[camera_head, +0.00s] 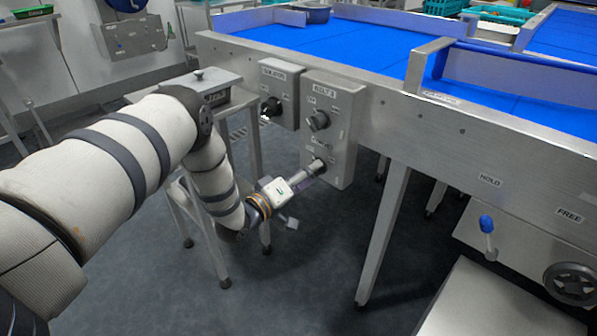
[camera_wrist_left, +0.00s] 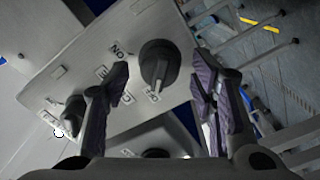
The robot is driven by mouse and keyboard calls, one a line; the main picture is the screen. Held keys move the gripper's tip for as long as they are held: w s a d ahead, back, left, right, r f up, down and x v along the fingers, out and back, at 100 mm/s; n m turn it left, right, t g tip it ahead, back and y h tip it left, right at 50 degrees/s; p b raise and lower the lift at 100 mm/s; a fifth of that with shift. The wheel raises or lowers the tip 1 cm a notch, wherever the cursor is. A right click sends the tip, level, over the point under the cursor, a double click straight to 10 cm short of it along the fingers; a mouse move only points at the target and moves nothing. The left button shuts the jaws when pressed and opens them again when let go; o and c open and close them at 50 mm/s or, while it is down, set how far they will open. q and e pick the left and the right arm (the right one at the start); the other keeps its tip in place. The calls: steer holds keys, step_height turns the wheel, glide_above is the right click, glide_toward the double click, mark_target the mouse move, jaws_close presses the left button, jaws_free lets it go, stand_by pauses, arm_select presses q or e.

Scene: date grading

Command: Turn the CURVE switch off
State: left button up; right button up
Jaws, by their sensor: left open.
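A grey control box (camera_head: 339,105) labelled BELT 2 hangs on the conveyor's side, with an upper knob (camera_head: 318,120) and a lower knob (camera_head: 319,164). The small label between them is too blurred to read, so I cannot confirm which knob is CURVE. My left gripper (camera_head: 308,174) is at the lower knob. In the left wrist view a black rotary knob (camera_wrist_left: 158,58) sits between its open fingers (camera_wrist_left: 161,75), apparently untouched. Its ridge points down in that picture, towards a small label; an ON label (camera_wrist_left: 122,50) lies to its left. My right gripper is out of view.
A second box (camera_head: 279,90) with a black knob (camera_head: 271,107) hangs to the left. The blue belt (camera_head: 340,42) runs above. A table leg (camera_head: 384,235) stands right of the gripper. A blue-knobbed lever (camera_head: 487,225) and a handwheel (camera_head: 571,284) are at right.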

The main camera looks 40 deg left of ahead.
arm_select(q)
steer(key=s, duration=1.1)
steer(key=shift+a, duration=0.45)
steer(key=s+d+f+m+g+p, duration=0.2)
steer(key=s+d+f+g+p, duration=0.15)
steer(key=s+d+g, duration=0.2)
steer(key=s+d+f+m+g+p, duration=0.2)
steer(key=s+d+f+g+p, duration=0.15)
steer(key=s+d, duration=0.3)
steer(key=s+d+r+m+g+p, duration=0.1)
steer(key=s+g, duration=0.4)
steer(key=s, duration=0.9)
steer(key=s+d+r+m+g+y+p, duration=0.1)
steer(key=s+m+g, duration=0.4)
steer(key=s, duration=1)
step_height(320, 180, up, 3)
steer(key=shift+d+f+g+y+p, duration=0.25)
steer(key=shift+d+g+p, duration=0.45)
steer(key=shift+p, duration=0.4)
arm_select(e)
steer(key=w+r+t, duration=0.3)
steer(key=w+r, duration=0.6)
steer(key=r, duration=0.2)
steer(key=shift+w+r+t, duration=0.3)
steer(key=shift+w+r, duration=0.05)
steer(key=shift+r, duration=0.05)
arm_select(q)
steer(key=shift+s, duration=0.1)
